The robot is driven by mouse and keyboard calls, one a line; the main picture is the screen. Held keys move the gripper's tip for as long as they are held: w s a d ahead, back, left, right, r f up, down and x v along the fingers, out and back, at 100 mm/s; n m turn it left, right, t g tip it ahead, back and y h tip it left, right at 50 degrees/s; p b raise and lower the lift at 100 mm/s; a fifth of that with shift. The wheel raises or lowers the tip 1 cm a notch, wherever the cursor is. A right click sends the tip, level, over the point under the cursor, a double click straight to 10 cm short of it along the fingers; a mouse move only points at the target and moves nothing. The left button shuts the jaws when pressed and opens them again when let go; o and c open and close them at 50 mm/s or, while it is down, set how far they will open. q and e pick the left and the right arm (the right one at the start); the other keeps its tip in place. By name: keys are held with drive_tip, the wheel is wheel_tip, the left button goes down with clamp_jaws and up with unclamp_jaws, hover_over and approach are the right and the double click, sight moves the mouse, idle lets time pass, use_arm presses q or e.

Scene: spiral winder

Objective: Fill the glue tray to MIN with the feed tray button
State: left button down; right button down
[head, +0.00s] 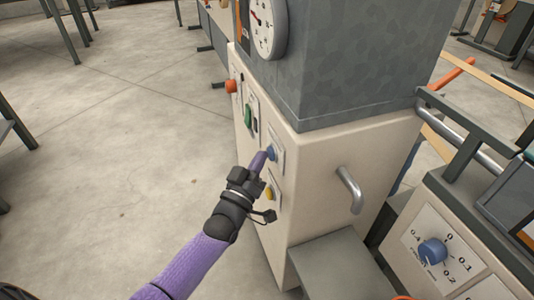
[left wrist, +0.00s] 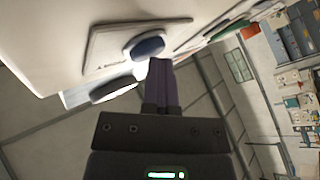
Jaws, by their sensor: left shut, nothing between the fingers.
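The control panel is on the side of a cream cabinet (head: 330,175). It carries a blue button (head: 271,153), which also shows in the left wrist view (left wrist: 147,47). A yellow button (head: 269,194) sits below it and a green one (head: 247,116) above. My left gripper (head: 259,160) is shut and empty, its fingertips right at the blue button. In the left wrist view the fingertips (left wrist: 159,66) are beside the button's edge; I cannot tell whether they touch it. The labels are too small to read. I cannot make out a glue tray or a MIN mark.
An orange-red knob (head: 231,86) is higher on the panel, below a round gauge (head: 266,25). A metal handle (head: 349,190) sticks out of the cabinet's front. A blue dial knob (head: 432,252) is at the lower right. The floor (head: 110,140) on the left is clear.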

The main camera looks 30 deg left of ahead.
drive_tip(key=shift+a, duration=0.35)
idle(0.4)
drive_tip(key=shift+d, duration=0.35)
idle(0.4)
drive_tip(key=shift+a, duration=0.35)
idle(0.3)
drive_tip(key=shift+d, duration=0.3)
idle(0.4)
use_arm(q)
drive_tip(key=shift+s+a+p, duration=0.3)
drive_tip(key=shift+s+a, duration=0.25)
drive_tip(key=shift+s, duration=0.1)
use_arm(e)
drive_tip(key=shift+a+r, duration=0.1)
drive_tip(key=shift+r, duration=0.15)
drive_tip(key=shift+a, duration=0.1)
